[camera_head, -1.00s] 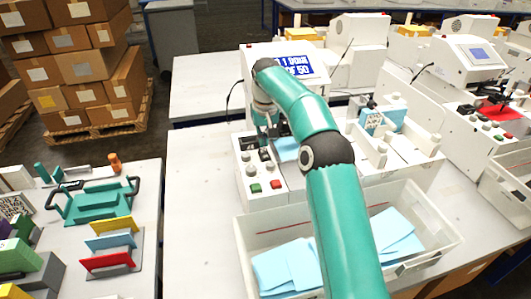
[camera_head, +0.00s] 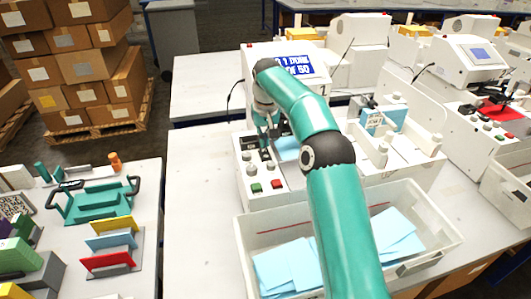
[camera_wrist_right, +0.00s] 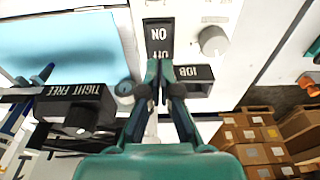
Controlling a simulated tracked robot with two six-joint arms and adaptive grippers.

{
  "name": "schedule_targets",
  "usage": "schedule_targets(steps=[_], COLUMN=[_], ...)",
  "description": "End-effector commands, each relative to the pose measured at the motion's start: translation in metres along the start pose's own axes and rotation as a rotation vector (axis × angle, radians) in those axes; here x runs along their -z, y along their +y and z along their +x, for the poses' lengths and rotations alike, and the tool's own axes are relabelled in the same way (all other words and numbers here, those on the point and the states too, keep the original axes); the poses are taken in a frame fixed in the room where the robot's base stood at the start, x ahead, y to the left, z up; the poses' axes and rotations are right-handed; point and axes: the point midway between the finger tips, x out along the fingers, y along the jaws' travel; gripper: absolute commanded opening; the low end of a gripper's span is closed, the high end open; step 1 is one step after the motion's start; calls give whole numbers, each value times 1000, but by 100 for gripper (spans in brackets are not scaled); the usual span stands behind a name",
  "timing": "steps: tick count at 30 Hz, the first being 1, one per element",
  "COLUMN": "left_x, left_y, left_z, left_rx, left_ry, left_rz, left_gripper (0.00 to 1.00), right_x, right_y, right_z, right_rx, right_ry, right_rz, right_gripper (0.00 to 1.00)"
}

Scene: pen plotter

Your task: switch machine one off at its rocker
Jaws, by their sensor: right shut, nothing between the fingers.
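Machine one (camera_head: 312,90) is a white machine with a blue lit screen (camera_head: 299,66) and a control panel on its near left side. Its black rocker (camera_wrist_right: 158,36), marked ON and OFF, shows upside down in the right wrist view. My right gripper (camera_wrist_right: 160,66) is shut and empty, with its fingertips at the OFF end of the rocker and partly over that lettering. I cannot tell whether they touch it. In the head view the right gripper (camera_head: 266,140) points down at the panel, partly behind my arm. My left gripper is not in view.
Beside the rocker are a grey knob (camera_wrist_right: 213,41), a black JOB block (camera_wrist_right: 193,79) and a black TIGHT/FREE block (camera_wrist_right: 78,109). Green (camera_head: 256,188) and red (camera_head: 276,184) buttons sit at the panel's front. A white bin (camera_head: 443,232) with blue sheets stands before the machine.

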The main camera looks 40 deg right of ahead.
Motion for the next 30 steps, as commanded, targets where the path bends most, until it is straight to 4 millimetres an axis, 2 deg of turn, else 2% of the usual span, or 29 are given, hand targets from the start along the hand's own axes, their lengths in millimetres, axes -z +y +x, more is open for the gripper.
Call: schedule_targets(steps=[30], left_x=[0], left_y=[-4], left_z=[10], left_rx=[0], left_ry=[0], left_rz=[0], left_gripper=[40], right_x=[-2], right_y=[1], right_z=[16], right_rx=[0], right_ry=[1], right_rz=[2], right_gripper=[0])
